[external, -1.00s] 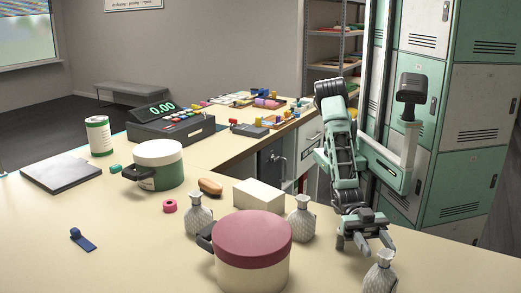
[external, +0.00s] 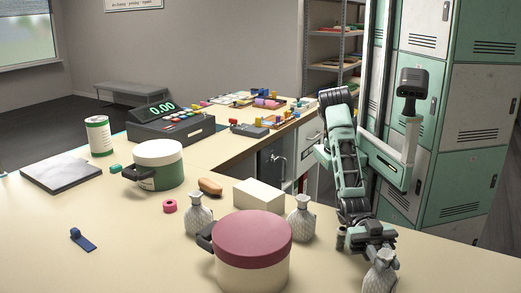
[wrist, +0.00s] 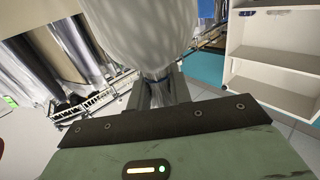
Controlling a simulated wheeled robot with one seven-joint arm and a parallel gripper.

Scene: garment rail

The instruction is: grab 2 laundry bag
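Several pale grey, quilted laundry bags with tied necks stand on the counter. One laundry bag (external: 198,216) is left of the red-lidded pot and another laundry bag (external: 301,220) is right of it. A third laundry bag (external: 380,278) stands at the front right under my gripper (external: 378,248). In the wrist view this bag (wrist: 148,30) fills the top middle, and its narrow neck lies between the two fingers of my gripper (wrist: 162,92). The fingers sit close against both sides of the neck and look shut on it. The bag's base still appears on the counter.
A pot with a red lid (external: 251,250) stands left of my gripper. Lockers (external: 465,130) stand behind my arm. The counter's front left is mostly clear.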

